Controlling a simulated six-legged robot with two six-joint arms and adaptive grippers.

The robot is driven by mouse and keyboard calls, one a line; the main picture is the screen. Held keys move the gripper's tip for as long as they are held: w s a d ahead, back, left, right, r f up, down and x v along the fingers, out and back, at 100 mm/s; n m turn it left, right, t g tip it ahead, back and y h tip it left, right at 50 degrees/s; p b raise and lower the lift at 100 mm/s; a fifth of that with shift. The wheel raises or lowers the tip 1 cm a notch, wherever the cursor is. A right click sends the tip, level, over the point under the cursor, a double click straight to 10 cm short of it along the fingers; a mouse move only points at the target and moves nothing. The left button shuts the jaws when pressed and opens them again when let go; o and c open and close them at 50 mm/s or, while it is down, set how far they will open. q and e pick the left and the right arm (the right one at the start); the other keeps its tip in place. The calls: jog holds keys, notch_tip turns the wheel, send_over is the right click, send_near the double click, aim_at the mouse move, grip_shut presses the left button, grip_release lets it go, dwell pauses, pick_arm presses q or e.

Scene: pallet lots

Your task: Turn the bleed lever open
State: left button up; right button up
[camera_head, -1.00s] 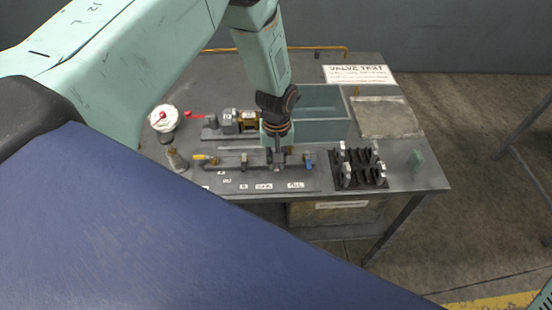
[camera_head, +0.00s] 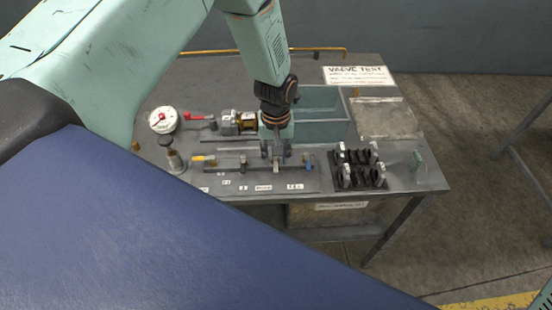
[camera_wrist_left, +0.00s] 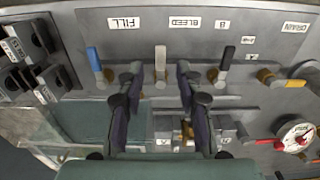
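A row of levers stands on a grey valve plate (camera_wrist_left: 255,78). The lever with the white handle (camera_wrist_left: 160,58) is upright in the left wrist view, close to the upside-down BLEED label (camera_wrist_left: 185,22) and the FILL label (camera_wrist_left: 124,23). My left gripper (camera_wrist_left: 158,72) is open, with one fingertip on each side of the white handle. I see gaps on both sides and no clear grip. In the head view my left gripper (camera_head: 276,153) points down over the plate and partly hides that lever. My right gripper is not in view.
A gauge (camera_head: 163,120) and red handle (camera_head: 194,116) are at left.

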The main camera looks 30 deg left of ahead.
aim_at(276, 166)
pick_arm(q)
notch_tip(276, 166, up, 9)
jog(key=shift+r, duration=0.15)
dwell(0.5)
jog(key=s+d+f+m, duration=0.2)
jog(key=s+f, duration=0.9)
jog(key=s, duration=0.2)
jog(key=s+f+m, duration=0.3)
jog(key=s+m, duration=0.1)
jog(key=s, duration=1.4)
notch_tip(276, 166, down, 22)
jog(key=b, duration=2.2)
jog(key=shift+w+d, duration=0.2)
jog(key=shift+d, duration=0.1)
